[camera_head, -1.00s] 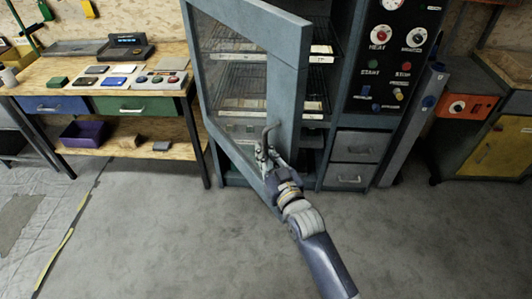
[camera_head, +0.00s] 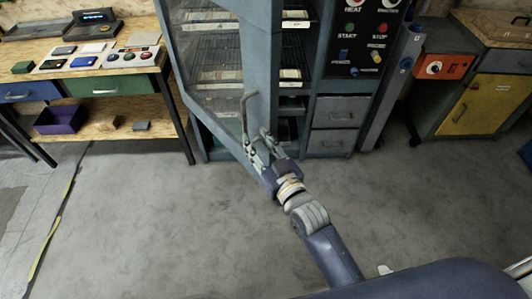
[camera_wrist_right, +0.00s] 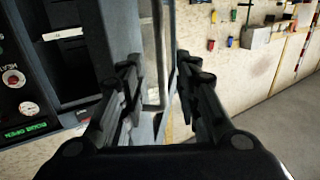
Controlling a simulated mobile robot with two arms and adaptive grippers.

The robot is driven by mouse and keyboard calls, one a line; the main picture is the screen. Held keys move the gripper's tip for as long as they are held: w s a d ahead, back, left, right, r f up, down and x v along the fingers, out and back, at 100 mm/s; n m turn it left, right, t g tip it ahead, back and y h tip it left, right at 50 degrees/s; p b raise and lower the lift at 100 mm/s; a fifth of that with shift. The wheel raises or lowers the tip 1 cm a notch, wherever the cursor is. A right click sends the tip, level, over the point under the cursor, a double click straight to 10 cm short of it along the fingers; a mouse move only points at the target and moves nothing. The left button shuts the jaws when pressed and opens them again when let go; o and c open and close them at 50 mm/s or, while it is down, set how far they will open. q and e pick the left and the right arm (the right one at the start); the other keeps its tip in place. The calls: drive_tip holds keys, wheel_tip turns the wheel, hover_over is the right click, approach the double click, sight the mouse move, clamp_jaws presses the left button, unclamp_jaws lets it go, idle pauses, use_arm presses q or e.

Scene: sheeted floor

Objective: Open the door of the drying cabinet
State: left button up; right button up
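The drying cabinet (camera_head: 320,100) is blue-grey, with its glass door (camera_head: 258,60) standing partly open in the head view. Shelves show through the glass and through the gap at the door's right edge. The grey bar handle (camera_head: 246,105) is on the door's front near that edge. My right gripper (camera_head: 258,140) is just below the handle, by the door's free edge, with its fingers apart. In the right wrist view the gripper (camera_wrist_right: 158,75) is open, with the door edge beyond and between its fingers; contact cannot be told. My left gripper is not in view.
A wooden bench (camera_head: 80,70) with small devices and drawers stands left of the cabinet. A workbench with a yellow door (camera_head: 475,105) is on the right. The floor in front is clear.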

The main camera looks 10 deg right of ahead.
drive_tip(key=v, duration=0.4)
drive_tip(key=shift+s+d, duration=0.1)
drive_tip(key=shift+s, duration=0.15)
